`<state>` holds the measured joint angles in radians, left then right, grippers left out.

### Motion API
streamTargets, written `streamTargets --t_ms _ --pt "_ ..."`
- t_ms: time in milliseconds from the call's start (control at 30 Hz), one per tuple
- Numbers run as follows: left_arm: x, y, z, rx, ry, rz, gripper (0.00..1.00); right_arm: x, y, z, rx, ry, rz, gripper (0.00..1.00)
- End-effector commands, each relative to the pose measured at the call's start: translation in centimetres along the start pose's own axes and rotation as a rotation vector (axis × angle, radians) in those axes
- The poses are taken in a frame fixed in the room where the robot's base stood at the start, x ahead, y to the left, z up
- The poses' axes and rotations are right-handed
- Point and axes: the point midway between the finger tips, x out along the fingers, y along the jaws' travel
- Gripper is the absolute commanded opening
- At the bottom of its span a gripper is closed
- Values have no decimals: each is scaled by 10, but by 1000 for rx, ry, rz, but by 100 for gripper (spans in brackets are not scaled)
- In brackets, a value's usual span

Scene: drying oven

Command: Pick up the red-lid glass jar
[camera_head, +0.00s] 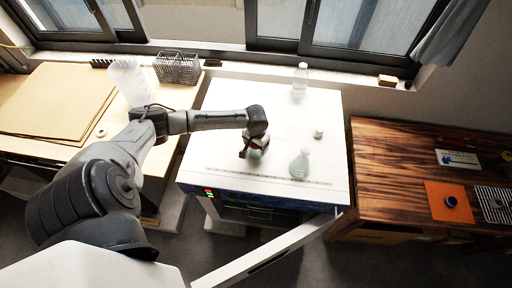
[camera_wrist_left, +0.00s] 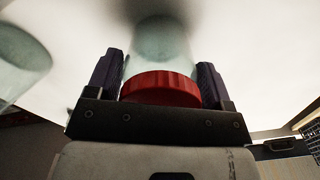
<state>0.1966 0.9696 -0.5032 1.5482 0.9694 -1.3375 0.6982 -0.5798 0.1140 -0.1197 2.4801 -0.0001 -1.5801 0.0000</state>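The red-lid glass jar is between the fingers of my left gripper (camera_wrist_left: 160,80); its red lid (camera_wrist_left: 160,88) is nearest the wrist camera and its pale glass body extends away from it. Both dark fingers lie against the jar's sides with no clear gap. In the head view my left gripper (camera_head: 250,146) is over the white oven top, and the jar's glass (camera_head: 256,153) shows partly behind it. I cannot tell whether the jar's base touches the top. My right gripper is not in view.
On the white oven top (camera_head: 225,100) stand a pale glass flask (camera_head: 299,165), a clear bottle (camera_head: 300,79) and a small pale item (camera_head: 318,134). The oven door (camera_head: 270,252) hangs open in front. A wire basket (camera_head: 178,68) is at the back left; a wooden table (camera_head: 390,170) is at right.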

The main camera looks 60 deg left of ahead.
Motion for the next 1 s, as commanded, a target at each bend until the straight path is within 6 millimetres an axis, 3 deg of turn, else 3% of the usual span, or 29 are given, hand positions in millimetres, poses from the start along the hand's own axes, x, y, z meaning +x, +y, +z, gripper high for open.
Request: streamTargets --t_ms 300,667,900,1000 --pt "0 0 0 0 0 0 46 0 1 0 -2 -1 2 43" --pt "-7 0 0 1 1 -1 46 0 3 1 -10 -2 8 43" --pt "-42 0 -1 1 4 0 46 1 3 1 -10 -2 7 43" --pt "-53 13 16 6 0 1 46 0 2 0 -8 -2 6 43"
